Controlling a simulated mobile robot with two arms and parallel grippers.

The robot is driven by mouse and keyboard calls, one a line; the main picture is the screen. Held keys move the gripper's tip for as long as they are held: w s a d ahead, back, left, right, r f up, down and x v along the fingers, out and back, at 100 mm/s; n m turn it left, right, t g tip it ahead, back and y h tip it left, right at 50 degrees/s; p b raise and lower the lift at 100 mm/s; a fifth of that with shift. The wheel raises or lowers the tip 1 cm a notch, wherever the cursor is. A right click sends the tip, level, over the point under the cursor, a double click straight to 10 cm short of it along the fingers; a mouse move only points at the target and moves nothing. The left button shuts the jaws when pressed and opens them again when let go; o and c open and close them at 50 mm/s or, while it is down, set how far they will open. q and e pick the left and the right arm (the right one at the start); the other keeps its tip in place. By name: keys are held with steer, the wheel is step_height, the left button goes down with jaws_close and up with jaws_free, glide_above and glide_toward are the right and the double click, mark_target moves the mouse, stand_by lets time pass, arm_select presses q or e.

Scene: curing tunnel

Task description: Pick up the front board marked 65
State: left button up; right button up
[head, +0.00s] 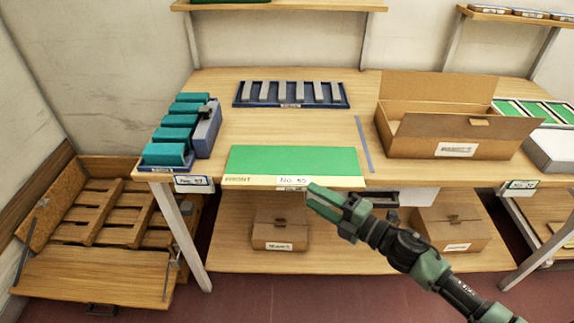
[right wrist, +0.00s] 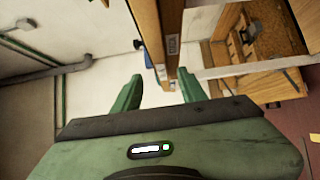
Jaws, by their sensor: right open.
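The front board (head: 290,162) lies flat at the front edge of the table. Its top is green and its front edge is pale wood with printed lettering and a white number tag, whose digits are too small to read surely. My right gripper (head: 322,200) is in front of the board's right part, close to its front edge. In the right wrist view its two green fingers (right wrist: 160,90) stand apart with nothing between them, and a wooden table edge shows beyond. Whether it touches the board cannot be told. My left gripper is not in view.
Teal blocks in a blue tray (head: 166,166) stand left of the board. A blue rack (head: 291,104) with grey bars lies behind it. An open cardboard box (head: 460,143) stands to the right, past a blue strip (head: 363,143). A lower shelf (head: 235,257) holds boxes.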

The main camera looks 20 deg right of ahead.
mark_target(297, 188)
steer(key=shift+w+a+r, duration=0.2)
steer(key=shift+w+a, duration=0.2)
steer(key=shift+w, duration=0.25)
steer(key=x, duration=0.1)
steer(key=p+x, duration=0.1)
steer(key=x, duration=0.3)
steer(key=shift+a+f, duration=0.3)
steer(key=shift+c, duration=0.3)
jaws_close()
stand_by(0.4)
